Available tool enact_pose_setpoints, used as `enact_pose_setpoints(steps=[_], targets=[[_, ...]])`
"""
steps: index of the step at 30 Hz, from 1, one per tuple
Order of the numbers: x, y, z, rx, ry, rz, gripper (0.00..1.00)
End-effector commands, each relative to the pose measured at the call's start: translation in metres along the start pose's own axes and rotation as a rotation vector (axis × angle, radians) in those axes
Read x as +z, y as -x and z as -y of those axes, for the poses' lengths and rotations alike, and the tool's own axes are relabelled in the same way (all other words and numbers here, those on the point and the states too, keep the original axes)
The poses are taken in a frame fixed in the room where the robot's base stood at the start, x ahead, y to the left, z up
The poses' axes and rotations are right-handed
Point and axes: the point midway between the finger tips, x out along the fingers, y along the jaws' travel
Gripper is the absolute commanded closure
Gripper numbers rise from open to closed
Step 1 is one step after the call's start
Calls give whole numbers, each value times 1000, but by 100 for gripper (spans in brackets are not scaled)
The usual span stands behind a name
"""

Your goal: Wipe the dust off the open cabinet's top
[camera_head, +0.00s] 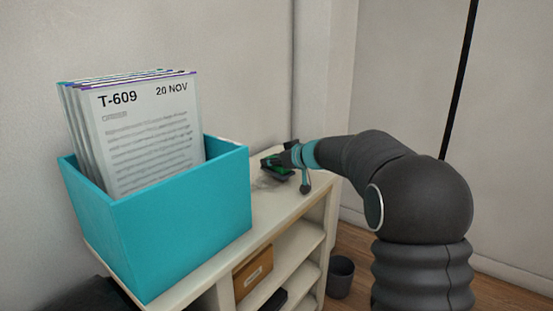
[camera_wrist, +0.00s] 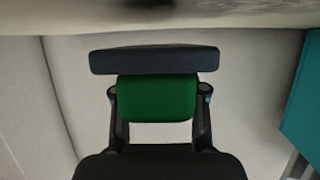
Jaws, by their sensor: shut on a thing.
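The open cabinet (camera_head: 287,204) is cream, with open shelves along its front. A greyish dust patch (camera_head: 266,181) shows on its top, beside the held tool. My gripper (camera_head: 290,160) is over the far end of the top, shut on a wiping tool with a green block (camera_wrist: 157,98) and a dark flat pad (camera_wrist: 155,60). In the wrist view the green block sits between both fingers, and the pad faces the pale cabinet top along the upper edge. I cannot tell whether the pad touches the top. My gripper partly hides the tool in the head view.
A turquoise box (camera_head: 185,230) of upright papers (camera_head: 150,135) fills the near part of the cabinet top. A brown box (camera_head: 253,272) sits on a shelf. A grey bin (camera_head: 340,277) stands on the wooden floor. A wall (camera_head: 240,70) rises behind.

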Motion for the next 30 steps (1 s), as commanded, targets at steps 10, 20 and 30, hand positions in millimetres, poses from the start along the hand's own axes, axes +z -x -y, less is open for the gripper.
enact_pose_setpoints(steps=[10,20,30], targets=[[10,-1,16,-10,-14,12,100],[9,3,41,-10,-12,12,100],[9,6,52,-8,-12,11,100]])
